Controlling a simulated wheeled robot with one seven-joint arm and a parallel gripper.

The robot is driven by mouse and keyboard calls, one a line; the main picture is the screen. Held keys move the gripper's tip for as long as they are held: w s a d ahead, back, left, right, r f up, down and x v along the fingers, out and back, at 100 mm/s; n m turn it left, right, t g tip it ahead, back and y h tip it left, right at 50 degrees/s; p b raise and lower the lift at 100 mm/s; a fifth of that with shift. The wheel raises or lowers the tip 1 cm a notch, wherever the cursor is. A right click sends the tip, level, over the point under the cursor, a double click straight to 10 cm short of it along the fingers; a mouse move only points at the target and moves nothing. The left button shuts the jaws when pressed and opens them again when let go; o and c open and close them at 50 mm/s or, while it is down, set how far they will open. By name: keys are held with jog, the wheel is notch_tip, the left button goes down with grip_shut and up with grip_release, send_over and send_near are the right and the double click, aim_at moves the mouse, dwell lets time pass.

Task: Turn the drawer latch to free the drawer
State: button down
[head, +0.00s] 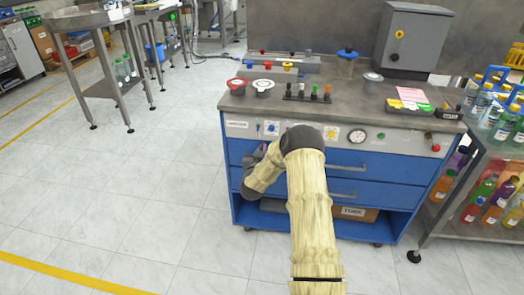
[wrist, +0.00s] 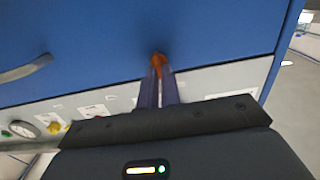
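The drawer latch (wrist: 158,59) is a small orange-red piece on the blue drawer front (wrist: 180,25), near the grey control panel in the wrist view. My gripper (wrist: 159,72) reaches it with two thin dark fingers. The fingertips are close together with the latch between them, so my gripper looks shut on it. The fingers hide part of the latch, and its exact turn angle is hard to read. The drawer looks closed. In the head view my arm covers the latch, and only a dark bit of my gripper shows at the left of the upper drawer.
A drawer handle (wrist: 25,68) sticks out at the left in the wrist view. The control panel (head: 395,146) carries a gauge (head: 357,136) and knobs. A bottle rack (head: 490,175) stands right of the bench. The floor at left (head: 110,200) is clear.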

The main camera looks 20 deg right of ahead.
jog(key=shift+m, duration=0.3)
jog(key=shift+s+d+f+m+b, duration=0.15)
jog(key=shift+m+b, duration=1.2)
jog(key=shift+m, duration=1.5)
jog(key=shift+d+f+m+b, duration=0.15)
jog(key=shift+m+b, duration=1.2)
jog(key=shift+m, duration=1.55)
jog(key=shift+s+f+m+b, duration=0.15)
jog(key=shift+m+b, duration=1.2)
jog(key=shift+m, duration=1.5)
jog(key=c, duration=1.6)
grip_release()
jog(key=shift+w, duration=0.1)
